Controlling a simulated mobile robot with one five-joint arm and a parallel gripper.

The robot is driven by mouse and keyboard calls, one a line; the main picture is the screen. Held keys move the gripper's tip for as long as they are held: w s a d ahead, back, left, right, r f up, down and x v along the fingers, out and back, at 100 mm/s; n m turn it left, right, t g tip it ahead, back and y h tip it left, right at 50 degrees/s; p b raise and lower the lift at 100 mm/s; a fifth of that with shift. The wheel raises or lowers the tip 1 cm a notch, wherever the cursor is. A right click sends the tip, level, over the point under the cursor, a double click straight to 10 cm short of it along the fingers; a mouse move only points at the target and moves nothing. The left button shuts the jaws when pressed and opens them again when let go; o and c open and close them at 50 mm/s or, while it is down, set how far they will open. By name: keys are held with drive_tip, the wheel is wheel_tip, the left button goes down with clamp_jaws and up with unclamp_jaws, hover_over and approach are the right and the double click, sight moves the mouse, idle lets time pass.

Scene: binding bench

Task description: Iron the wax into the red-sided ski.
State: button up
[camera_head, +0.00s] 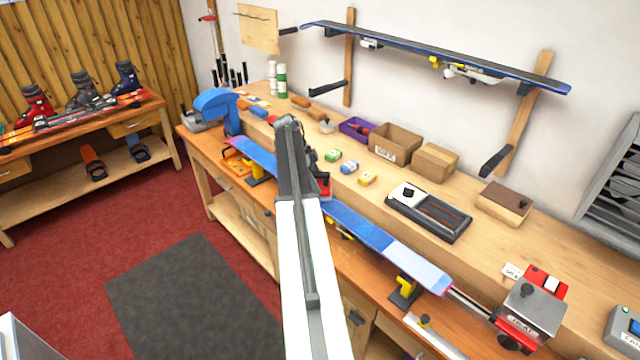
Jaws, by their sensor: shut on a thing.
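The ski (358,229) lies base up along the front of the bench, held on yellow-topped supports. Its base is blue, with a paler stretch (417,267) toward the right end, and a thin reddish edge shows there. My arm crosses the middle of the ski and hides part of it. My gripper (316,172) is over the ski, mostly hidden behind my arm. It is shut on a red and dark iron (324,187), which is low at the ski; whether its sole touches the base I cannot tell.
Small wax blocks (349,168), cardboard boxes (396,143) and a dark tray (430,212) stand behind the ski. A grey and red heat unit (530,306) is at the right end, a blue clamp-like tool (218,105) at the left. Another ski (440,60) hangs on the wall.

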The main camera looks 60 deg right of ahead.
drive_tip(key=shift+s+a, duration=0.3)
drive_tip(key=shift+s, duration=0.85)
drive_tip(key=shift+s+a, duration=0.3)
drive_tip(key=shift+s, duration=0.9)
drive_tip(key=shift+s+a, duration=0.3)
drive_tip(key=shift+s, duration=0.85)
drive_tip(key=shift+s+a+f, duration=0.1)
drive_tip(key=shift+s+a, duration=0.15)
drive_tip(key=shift+s, duration=0.55)
drive_tip(key=shift+s+a+f, duration=0.1)
drive_tip(key=shift+s+a, duration=0.15)
drive_tip(key=shift+s, duration=0.5)
drive_tip(key=shift+s+a+r, duration=0.1)
drive_tip(key=shift+s+a, duration=0.1)
drive_tip(key=shift+s, duration=0.7)
drive_tip(key=shift+s+a+r, duration=0.1)
drive_tip(key=shift+s+a, duration=0.1)
drive_tip(key=shift+s, duration=0.7)
drive_tip(key=shift+s+f, duration=0.1)
